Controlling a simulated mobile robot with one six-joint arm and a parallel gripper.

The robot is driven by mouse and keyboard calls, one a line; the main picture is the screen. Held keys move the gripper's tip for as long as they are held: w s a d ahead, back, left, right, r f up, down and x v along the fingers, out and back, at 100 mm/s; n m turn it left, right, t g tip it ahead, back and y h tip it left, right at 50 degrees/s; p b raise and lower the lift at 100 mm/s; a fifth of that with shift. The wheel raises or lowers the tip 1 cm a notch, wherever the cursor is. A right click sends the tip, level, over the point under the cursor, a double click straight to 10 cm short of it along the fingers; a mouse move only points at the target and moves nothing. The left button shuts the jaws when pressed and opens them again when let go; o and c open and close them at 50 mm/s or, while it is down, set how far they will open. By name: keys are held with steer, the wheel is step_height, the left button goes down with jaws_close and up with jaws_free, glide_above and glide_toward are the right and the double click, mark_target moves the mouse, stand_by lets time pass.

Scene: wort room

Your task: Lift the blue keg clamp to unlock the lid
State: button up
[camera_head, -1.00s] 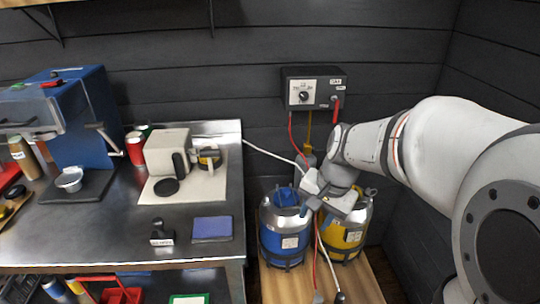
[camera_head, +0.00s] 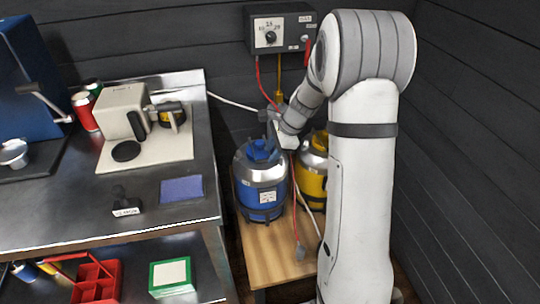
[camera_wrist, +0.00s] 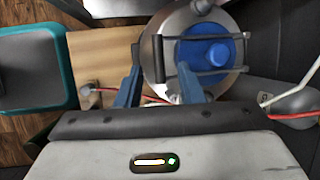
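The blue keg (camera_head: 260,194) stands upright on a low wooden platform, with a silver shoulder and a blue top. In the wrist view the keg's silver top (camera_wrist: 178,24) surrounds a round blue lid (camera_wrist: 208,50). A dark bar clamp (camera_wrist: 222,72) lies across the lid, with a black loop at its left end. My gripper (camera_wrist: 160,58) has two blue fingers standing apart with nothing held between them. They overlap the keg's near edge in that view; whether they touch it I cannot tell. In the head view my gripper (camera_head: 274,118) is above and right of the keg top.
A yellow keg (camera_head: 313,180) stands close right of the blue one, partly behind my arm. A wall control box (camera_head: 280,28) has hoses hanging down. A red hose (camera_head: 295,212) and white cable run near the kegs. A steel counter (camera_head: 90,220) stands left.

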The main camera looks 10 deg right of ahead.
steer(key=shift+x, duration=1.2)
steer(key=shift+a, duration=0.1)
steer(key=shift+r, duration=0.1)
jaws_close()
